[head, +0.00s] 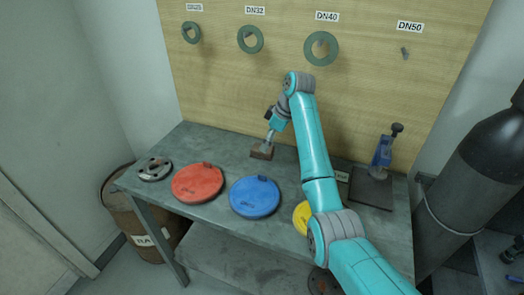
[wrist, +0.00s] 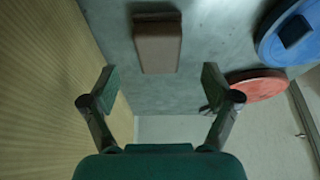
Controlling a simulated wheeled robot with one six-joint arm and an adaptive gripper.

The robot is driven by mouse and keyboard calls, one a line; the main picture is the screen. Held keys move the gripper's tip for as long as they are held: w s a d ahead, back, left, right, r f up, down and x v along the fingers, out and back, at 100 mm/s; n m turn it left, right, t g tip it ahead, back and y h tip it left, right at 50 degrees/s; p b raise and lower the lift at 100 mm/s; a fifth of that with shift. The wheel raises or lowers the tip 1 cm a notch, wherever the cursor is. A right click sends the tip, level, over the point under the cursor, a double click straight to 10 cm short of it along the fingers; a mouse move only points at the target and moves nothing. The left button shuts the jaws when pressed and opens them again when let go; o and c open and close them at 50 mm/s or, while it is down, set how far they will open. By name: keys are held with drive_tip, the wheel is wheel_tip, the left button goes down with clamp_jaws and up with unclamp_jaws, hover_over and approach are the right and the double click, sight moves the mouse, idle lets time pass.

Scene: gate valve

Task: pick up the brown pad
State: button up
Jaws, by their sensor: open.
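The brown pad (head: 262,152) is a small block lying on the grey workbench near the back board in the head view. In the wrist view the brown pad (wrist: 158,46) lies ahead of the fingertips, roughly centred between them, with a darker end at the top. My gripper (head: 267,141) points down just above the pad in the head view. In the wrist view my gripper (wrist: 158,78) has its two fingers wide apart with nothing between them. Whether a finger touches the pad cannot be told.
On the bench (head: 225,147) lie a red disc (head: 198,183), a blue disc (head: 254,198), a yellow disc (head: 301,216) and a dark flange (head: 154,169). A blue clamp-like tool (head: 382,152) stands at right. Green rings hang on the wooden board (head: 275,90) behind. A dark cylinder (head: 485,155) stands right.

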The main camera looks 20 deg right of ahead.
sight(255, 153)
drive_tip(key=shift+d+x, duration=0.1)
drive_tip(key=shift+x, duration=1.05)
drive_tip(key=shift+d+x, duration=0.15)
drive_tip(key=shift+x, duration=1.05)
drive_tip(key=shift+s+f, duration=0.1)
drive_tip(key=c, duration=1.3)
